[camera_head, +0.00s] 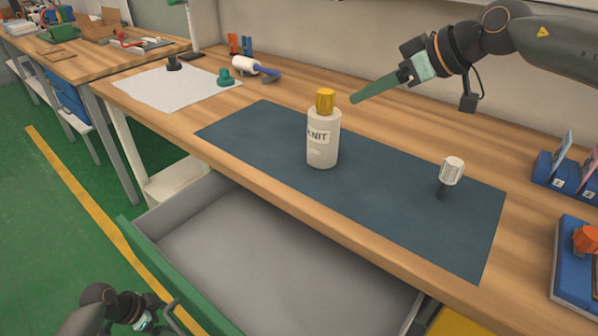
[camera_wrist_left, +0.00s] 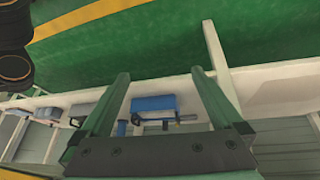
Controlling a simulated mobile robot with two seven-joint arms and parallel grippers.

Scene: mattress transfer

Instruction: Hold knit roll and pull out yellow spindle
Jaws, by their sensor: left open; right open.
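The knit roll (camera_head: 322,150) is a pale upright cylinder with a label reading KNIT, standing on the dark blue mat (camera_head: 260,130). The yellow spindle (camera_head: 325,101) sticks up from its top; the rest of the spindle is hidden inside. My right gripper (camera_head: 358,98) has green fingers and is open, just right of the spindle in the picture, not visibly touching it. My left gripper (camera_head: 150,318) is low at the bottom left, beside the drawer and away from the roll. The left wrist view shows its green fingers (camera_wrist_left: 160,78) apart with nothing between them.
A grey drawer (camera_head: 270,250) is open below the table's front edge. A white-capped piece (camera_head: 452,170) stands on the mat's right part. Blue holders (camera_head: 565,175) are at the right edge. A white sheet (camera_head: 150,88), a green knob (camera_head: 225,76) and a white roller (camera_head: 246,65) lie back left.

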